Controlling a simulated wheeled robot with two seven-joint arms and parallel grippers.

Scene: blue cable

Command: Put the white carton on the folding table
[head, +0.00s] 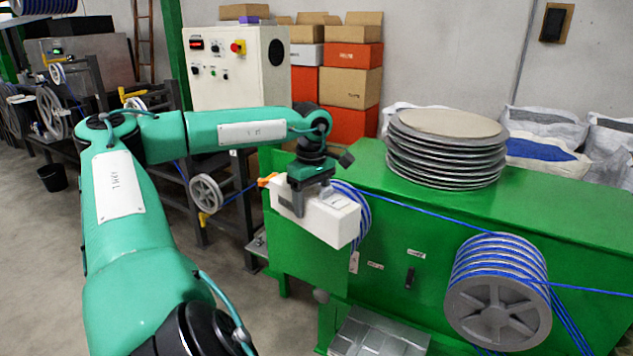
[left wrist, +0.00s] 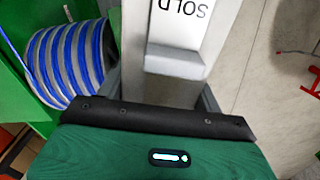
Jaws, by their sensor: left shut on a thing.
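The white carton (head: 335,222) is a long box held in the air in front of the green machine in the head view. My left gripper (head: 311,196) is above it and shut on it. In the left wrist view, the carton (left wrist: 192,28) fills the top middle, with dark upside-down lettering, between the fingers of my left gripper (left wrist: 160,92). The carton's underside is hidden. I cannot make out a folding table in either view. My right gripper is not in view.
The green machine (head: 390,235) stands behind and right of the carton, with a stack of round discs (head: 446,150) on top. Blue cable winds around a spool (head: 497,285) at its front. A grey metal surface (head: 375,335) is low at the front. Open floor (head: 235,290) lies left.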

